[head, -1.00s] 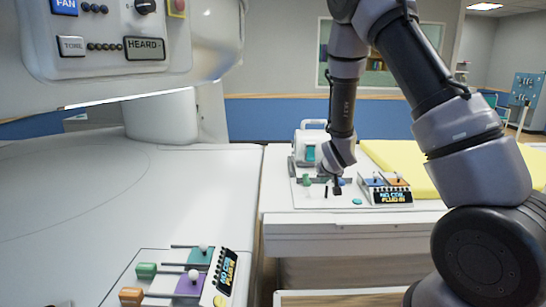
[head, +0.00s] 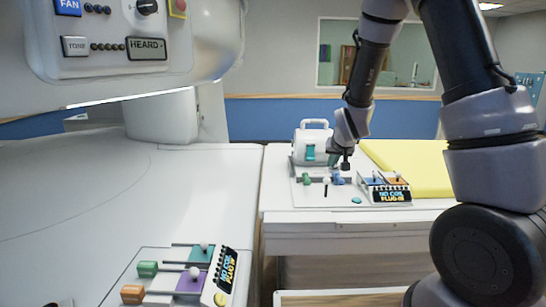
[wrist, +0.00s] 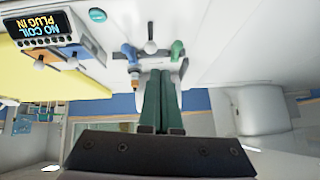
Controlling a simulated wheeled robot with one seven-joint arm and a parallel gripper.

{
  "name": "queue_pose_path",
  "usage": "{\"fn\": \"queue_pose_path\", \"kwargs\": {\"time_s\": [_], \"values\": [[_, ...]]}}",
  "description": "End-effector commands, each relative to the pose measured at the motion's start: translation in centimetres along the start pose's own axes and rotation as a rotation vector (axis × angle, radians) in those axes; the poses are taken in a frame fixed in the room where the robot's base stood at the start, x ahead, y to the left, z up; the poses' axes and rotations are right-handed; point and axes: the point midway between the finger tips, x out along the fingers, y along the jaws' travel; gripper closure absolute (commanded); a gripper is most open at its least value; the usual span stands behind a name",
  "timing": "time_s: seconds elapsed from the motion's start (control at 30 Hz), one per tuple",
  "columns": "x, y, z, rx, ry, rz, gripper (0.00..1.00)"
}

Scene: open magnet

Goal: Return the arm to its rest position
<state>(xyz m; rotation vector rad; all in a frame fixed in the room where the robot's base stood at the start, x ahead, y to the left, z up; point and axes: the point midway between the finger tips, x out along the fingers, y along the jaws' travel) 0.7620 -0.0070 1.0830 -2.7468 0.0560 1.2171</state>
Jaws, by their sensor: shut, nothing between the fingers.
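My gripper (head: 346,165) hangs at the end of my arm above the right-hand table, in front of the white case with a handle (head: 313,144). In the wrist view its two dark green fingers (wrist: 160,103) lie side by side, shut and empty. Below and beside it in the head view are a green plug (head: 306,178), a blue plug (head: 338,178) and a white-knobbed lever (head: 326,182) on a white board. The blue plug (wrist: 130,53) and green plug (wrist: 177,50) also show in the wrist view. My gripper appears apart from them.
A "NO COIL PLUG IN" box (head: 391,195) stands right of the board, by a yellow pad (head: 412,168). A second such box (head: 226,276) with coloured plugs is on the left bed (head: 90,215). The magnet housing with buttons (head: 130,50) overhangs the left.

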Motion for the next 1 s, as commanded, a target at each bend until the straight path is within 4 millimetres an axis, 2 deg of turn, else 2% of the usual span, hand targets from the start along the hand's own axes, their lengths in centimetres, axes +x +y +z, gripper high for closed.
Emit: {"fn": "queue_pose_path", "kwargs": {"time_s": [0.03, 0.2, 0.5, 0.77, 1.0], "values": [[-1.4, 0.2, -0.8, 0.023, 0.000, -0.006, 1.00], [-6.8, 1.1, -2.5, 0.094, -0.031, -0.028, 1.00], [-17.2, 2.8, -3.4, 0.188, -0.080, -0.071, 1.00], [-26.0, 4.0, -1.8, 0.238, -0.112, -0.099, 1.00], [-33.3, 4.8, 1.3, 0.266, -0.134, -0.111, 1.00]]}}
